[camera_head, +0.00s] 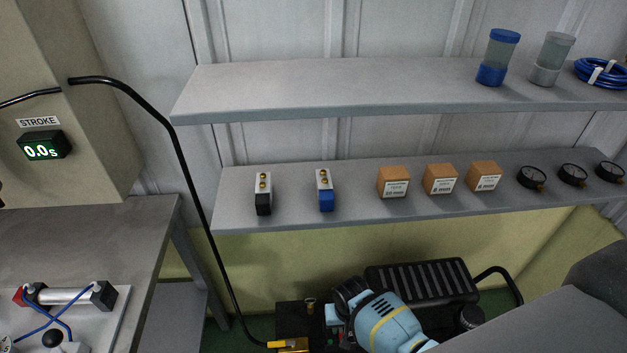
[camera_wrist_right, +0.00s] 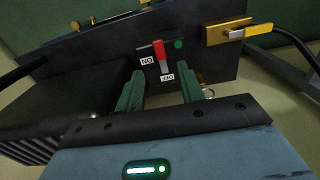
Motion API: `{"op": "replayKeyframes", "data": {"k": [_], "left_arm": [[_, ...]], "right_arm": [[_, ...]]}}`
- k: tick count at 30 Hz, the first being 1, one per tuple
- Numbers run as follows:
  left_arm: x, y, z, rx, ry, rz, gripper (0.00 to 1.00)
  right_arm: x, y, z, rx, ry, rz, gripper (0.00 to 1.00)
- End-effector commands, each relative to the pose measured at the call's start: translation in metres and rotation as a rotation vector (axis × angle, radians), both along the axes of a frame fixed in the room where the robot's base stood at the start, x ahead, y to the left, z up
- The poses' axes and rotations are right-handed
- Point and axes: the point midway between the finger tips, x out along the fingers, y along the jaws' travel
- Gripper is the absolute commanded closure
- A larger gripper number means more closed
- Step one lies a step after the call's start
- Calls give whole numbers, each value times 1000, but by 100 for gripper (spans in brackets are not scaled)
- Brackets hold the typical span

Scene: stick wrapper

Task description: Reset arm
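My right gripper (camera_wrist_right: 162,80) is open in the right wrist view, its two green fingers apart with nothing held. A red lever switch (camera_wrist_right: 160,52) on a dark panel (camera_wrist_right: 115,68) shows just beyond the gap between the fingertips; I cannot tell whether they touch it. In the head view my right gripper (camera_head: 331,326) is low in the middle, beside the dark equipment under the shelves, its fingers small and partly hidden. My right arm reaches in from the lower right. My left gripper is out of view.
A yellow-handled valve (camera_wrist_right: 250,31) is beside the switch. A ribbed black unit (camera_head: 422,280) stands behind the gripper. Above are a lower shelf (camera_head: 350,212) and an upper shelf (camera_head: 330,95) with small parts. A black hose (camera_head: 180,160) runs down at left, near the workbench (camera_head: 110,235).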

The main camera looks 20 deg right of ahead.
Motion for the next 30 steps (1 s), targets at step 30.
{"op": "replayKeyframes", "data": {"k": [30], "left_arm": [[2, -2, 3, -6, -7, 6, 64]], "right_arm": [[-196, 13, 79, 38, -700, 359, 62]]}}
